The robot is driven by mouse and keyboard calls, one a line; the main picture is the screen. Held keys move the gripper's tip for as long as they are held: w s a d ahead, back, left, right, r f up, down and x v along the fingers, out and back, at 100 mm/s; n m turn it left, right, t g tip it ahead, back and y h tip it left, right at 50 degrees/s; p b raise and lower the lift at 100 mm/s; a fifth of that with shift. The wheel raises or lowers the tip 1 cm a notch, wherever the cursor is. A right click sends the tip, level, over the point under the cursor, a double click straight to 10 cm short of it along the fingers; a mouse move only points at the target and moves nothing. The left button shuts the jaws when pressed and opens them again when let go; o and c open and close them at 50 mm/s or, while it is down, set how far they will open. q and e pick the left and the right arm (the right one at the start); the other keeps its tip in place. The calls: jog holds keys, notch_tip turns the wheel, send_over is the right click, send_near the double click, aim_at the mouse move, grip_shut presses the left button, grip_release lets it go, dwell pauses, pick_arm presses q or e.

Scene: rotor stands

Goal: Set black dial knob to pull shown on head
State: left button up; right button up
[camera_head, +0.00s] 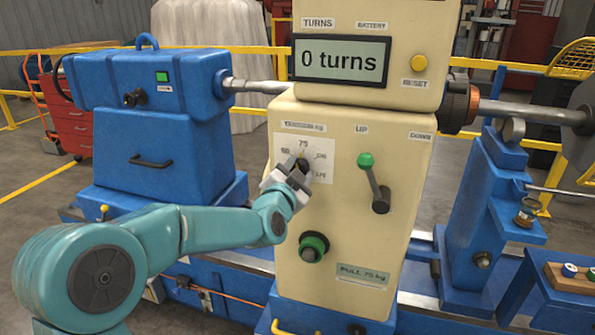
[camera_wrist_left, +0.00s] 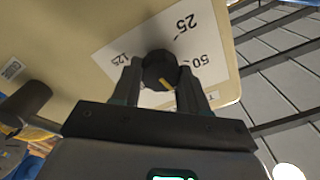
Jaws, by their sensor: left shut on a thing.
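The black dial knob (camera_head: 303,165) sits on a white scale plate (camera_head: 320,146) on the cream cabinet, with 75 at its top. It also shows in the left wrist view (camera_wrist_left: 158,66), where the scale looks upside down. My left gripper (camera_head: 298,172) is shut on the knob, one finger on each side. In the wrist view the knob's yellow mark points down and slightly right, between 50 and the hidden 75 side; its exact reading is unclear. A plate (camera_head: 363,275) reads PULL 75 kg. My right gripper is out of view.
A green-tipped lever (camera_head: 375,185) stands right of the dial, and a green-ringed button (camera_head: 313,246) sits below. The display (camera_head: 342,60) reads 0 turns, with a yellow reset button (camera_head: 419,63) beside it. A blue machine (camera_head: 150,130) stands left.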

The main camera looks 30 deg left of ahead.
pick_arm(q)
jog(key=shift+m, duration=1.2)
jog(key=o, duration=1.1)
jog(key=shift+c, duration=0.2)
jog(key=shift+s, duration=0.15)
jog(key=b+v, duration=0.2)
jog(key=v, duration=1.4)
jog(key=shift+d, duration=0.1)
